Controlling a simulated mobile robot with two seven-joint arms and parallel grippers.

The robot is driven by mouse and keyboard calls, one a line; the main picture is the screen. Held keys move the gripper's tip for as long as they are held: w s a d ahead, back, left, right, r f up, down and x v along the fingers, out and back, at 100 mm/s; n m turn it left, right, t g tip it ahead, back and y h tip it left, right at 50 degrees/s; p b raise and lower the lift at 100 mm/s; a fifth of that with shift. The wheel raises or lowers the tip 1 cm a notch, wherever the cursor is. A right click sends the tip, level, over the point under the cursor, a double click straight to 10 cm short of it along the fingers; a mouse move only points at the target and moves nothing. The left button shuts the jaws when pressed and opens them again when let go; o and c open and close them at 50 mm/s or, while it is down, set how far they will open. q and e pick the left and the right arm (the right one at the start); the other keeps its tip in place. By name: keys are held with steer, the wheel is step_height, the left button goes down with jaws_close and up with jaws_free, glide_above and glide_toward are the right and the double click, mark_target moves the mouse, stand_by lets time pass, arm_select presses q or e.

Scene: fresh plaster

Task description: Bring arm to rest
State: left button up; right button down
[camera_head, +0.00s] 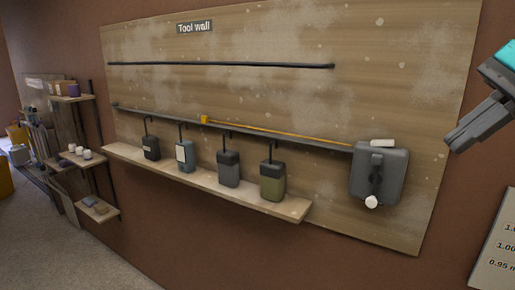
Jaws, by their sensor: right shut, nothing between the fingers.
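My right gripper (463,133) comes in at the right edge of the head view, with a teal part of my arm above it. Its dark grey fingers point down and left, and they are shut with nothing between them. It is in front of the right edge of the wooden tool wall board (260,45), up and right of a grey box-shaped device (393,180). My left gripper is not in view.
A dark rail (220,65) runs above. Shelves (75,160) with small items stand at left. A white sign (497,250) is at the lower right. Floor at lower left looks clear.

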steer(key=w+d+f+m+t, duration=0.1)
steer(key=d+f+m+t, duration=0.25)
steer(key=f+m, duration=0.7)
steer(key=w+d+f+m+t+y, duration=0.15)
steer(key=f+m+t, duration=0.35)
steer(key=f+m, duration=0.5)
steer(key=w+d+f+m+t, duration=0.2)
steer(key=d+f+m+t, duration=0.15)
steer(key=f+m, duration=0.65)
steer(key=s+a+f+m+h, duration=0.2)
steer(key=s+f+m+h, duration=0.1)
steer(key=f+m, duration=0.35)
steer(key=s+a+f+m+h, duration=0.2)
steer(key=f+m, duration=0.3)
steer(key=m, duration=0.3)
steer(key=s+a+f+m+g, duration=0.2)
steer(key=s+a+f+m, duration=0.2)
steer(key=a+f+m, duration=0.1)
steer(key=s+a+f+m+g+h, duration=0.1)
steer(key=s+a+f+m+g, duration=0.1)
steer(key=s+a+f+m, duration=0.3)
steer(key=a+m, duration=0.1)
steer(key=a, duration=0.2)
steer(key=shift+a+f+g, duration=0.25)
steer(key=shift+a+g, duration=0.05)
steer(key=shift+g, duration=0.1)
